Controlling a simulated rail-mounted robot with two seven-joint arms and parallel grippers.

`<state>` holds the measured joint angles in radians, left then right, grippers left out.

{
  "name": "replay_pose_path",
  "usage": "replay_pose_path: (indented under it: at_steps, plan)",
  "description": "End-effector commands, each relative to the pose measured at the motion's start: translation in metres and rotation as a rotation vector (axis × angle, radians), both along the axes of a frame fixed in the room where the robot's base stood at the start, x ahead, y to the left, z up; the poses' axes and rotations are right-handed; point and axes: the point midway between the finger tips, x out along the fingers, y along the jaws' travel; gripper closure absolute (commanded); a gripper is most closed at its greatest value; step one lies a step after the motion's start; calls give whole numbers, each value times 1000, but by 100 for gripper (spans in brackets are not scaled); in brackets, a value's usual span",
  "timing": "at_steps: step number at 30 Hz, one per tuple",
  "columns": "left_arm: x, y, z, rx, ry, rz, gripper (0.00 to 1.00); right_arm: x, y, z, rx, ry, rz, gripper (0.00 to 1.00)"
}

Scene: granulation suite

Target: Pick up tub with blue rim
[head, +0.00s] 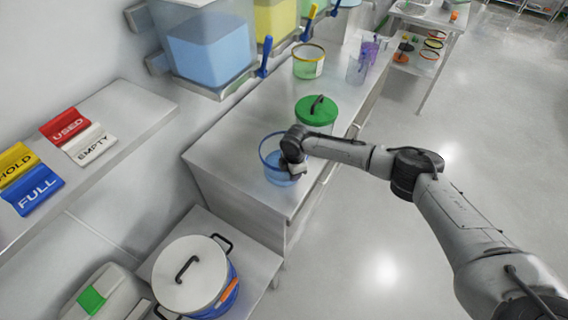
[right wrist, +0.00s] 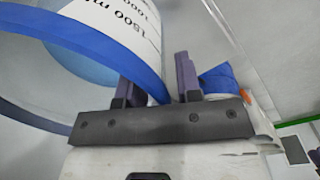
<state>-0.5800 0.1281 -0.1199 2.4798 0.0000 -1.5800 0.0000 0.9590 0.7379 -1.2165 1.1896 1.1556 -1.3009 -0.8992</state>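The clear tub with the blue rim (head: 272,153) stands on the metal bench, near its front end. In the right wrist view its blue rim (right wrist: 90,52) fills the upper left, with volume markings on the clear wall. My right gripper (head: 294,168) is at the tub's right side in the head view, covering part of it. In the right wrist view its two fingers (right wrist: 158,80) are apart, with the edge of the blue rim passing between them. I see no closed grip on the rim. My left gripper is not in view.
A dispenser with a blue handle (head: 264,58) overhangs the bench. A white-lidded pot (head: 190,275) stands lower left. The floor to the right is clear.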

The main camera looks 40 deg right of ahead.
Motion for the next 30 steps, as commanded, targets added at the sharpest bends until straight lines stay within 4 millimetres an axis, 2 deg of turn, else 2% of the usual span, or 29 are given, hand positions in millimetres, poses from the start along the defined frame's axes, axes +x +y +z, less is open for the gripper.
replay_pose_path:
  at_steps: [1, 10, 30]
  plan:
    - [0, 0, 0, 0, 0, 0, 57, 0, 0, 0, 0, 0, 0, 73]
    - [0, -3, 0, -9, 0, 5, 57, 0, 0, 0, 0, 0, 0, 100]
    - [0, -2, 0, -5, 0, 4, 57, 0, 0, 1, 0, 0, -1, 100]
